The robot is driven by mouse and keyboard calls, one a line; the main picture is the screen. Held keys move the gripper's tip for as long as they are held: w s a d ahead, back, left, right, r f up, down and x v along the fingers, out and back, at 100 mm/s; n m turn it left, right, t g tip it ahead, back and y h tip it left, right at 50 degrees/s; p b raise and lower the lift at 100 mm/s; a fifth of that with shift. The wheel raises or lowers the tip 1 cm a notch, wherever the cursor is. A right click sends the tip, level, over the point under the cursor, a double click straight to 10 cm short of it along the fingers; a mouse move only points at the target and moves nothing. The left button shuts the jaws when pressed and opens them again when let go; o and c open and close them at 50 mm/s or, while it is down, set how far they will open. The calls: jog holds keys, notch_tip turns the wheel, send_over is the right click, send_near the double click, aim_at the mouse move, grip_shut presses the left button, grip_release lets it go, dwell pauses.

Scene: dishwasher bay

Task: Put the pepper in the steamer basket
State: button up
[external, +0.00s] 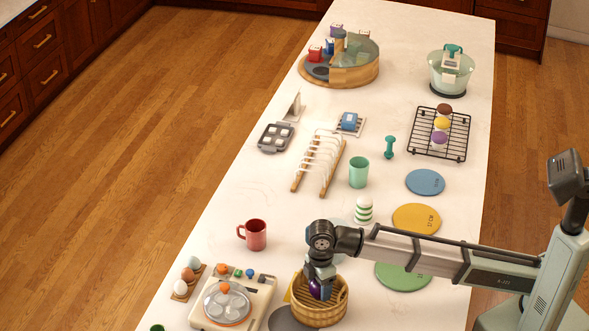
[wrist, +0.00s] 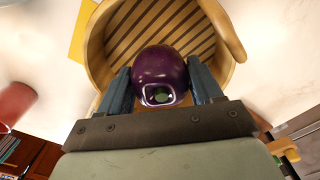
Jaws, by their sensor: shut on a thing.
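A glossy dark purple pepper with a green spot (wrist: 160,72) is held between the two blue-grey fingers of my gripper (wrist: 160,88). The round tan steamer basket (wrist: 236,38), with a slatted floor, lies beyond the pepper in the wrist view. In the external view, my gripper (external: 320,284) points down over the basket (external: 320,315) at the bottom centre, and the purple pepper (external: 318,291) shows between its fingers at the basket's opening. I cannot tell whether the pepper touches the basket floor.
A cooker toy with an orange-topped lid (external: 228,302) stands left of the basket, beside an egg holder (external: 188,283). A red mug (external: 253,235) and a green-striped cup (external: 363,211) stand behind. A green disc (external: 403,279) lies to the right under my arm.

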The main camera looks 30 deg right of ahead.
jog(key=shift+f, duration=0.5)
jog(key=o, duration=1.1)
jog(key=shift+f, duration=0.1)
jog(key=shift+o, duration=0.2)
jog(key=shift+r, duration=3.9)
